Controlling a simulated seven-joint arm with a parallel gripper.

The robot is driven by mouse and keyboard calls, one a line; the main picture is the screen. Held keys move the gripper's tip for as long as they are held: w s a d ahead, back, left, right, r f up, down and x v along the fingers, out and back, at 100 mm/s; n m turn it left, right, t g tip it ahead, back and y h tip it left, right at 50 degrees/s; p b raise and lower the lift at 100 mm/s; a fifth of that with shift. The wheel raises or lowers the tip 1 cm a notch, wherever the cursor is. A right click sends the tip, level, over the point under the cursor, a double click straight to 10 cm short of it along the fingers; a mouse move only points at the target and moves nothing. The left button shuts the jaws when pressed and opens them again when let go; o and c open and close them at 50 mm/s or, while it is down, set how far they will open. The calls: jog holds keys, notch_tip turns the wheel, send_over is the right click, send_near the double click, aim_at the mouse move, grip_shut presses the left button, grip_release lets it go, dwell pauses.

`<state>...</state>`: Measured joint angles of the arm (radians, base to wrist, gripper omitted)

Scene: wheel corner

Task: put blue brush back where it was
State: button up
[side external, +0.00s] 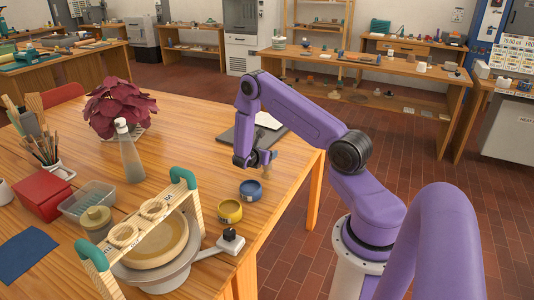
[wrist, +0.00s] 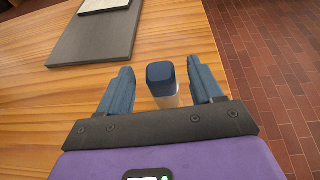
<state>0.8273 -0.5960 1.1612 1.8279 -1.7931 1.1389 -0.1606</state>
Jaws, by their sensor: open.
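My gripper (side external: 257,160) is over the table near its right edge, pointing down. In the wrist view its two blue-grey fingers (wrist: 159,68) are open, with one on each side of an upright thing with a dark blue top and a paler lower part, which may be the blue brush (wrist: 165,80). The right finger looks nearer to it than the left. In the side external view a small tan piece (side external: 267,172) shows just under the fingers; the rest is hidden by the gripper. I cannot make out bristles.
A blue bowl (side external: 250,190) and a yellow bowl (side external: 229,211) stand close in front of the gripper. A dark grey board (side external: 240,137) with a pale sheet (side external: 268,121) lies behind it. A clear bottle (side external: 130,155) and a wheel with a wooden frame (side external: 152,228) are to the left.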

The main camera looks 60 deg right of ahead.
jog(key=s+a+r+m+y, duration=0.1)
jog(key=a+r+m, duration=0.1)
jog(key=a+r, duration=0.6)
jog(key=s+a+r+m+y, duration=0.1)
jog(key=a+r, duration=0.2)
jog(key=a, duration=0.8)
jog(key=s+a+r+m+y, duration=0.1)
jog(key=s+a+r+y, duration=0.2)
jog(key=s+a, duration=0.4)
jog(key=s+a+r+m+y, duration=0.1)
jog(key=s+a+r+y, duration=0.2)
jog(key=s+a+y, duration=0.2)
jog(key=s+a+r+m+y, duration=0.1)
jog(key=s+a+r+y, duration=0.1)
jog(key=s+a, duration=0.8)
jog(key=s+y, duration=0.1)
jog(key=s, duration=0.2)
jog(key=shift+s+a+r+g+y, duration=0.15)
jog(key=shift+r+g+y, duration=0.15)
jog(key=shift+r+y, duration=0.1)
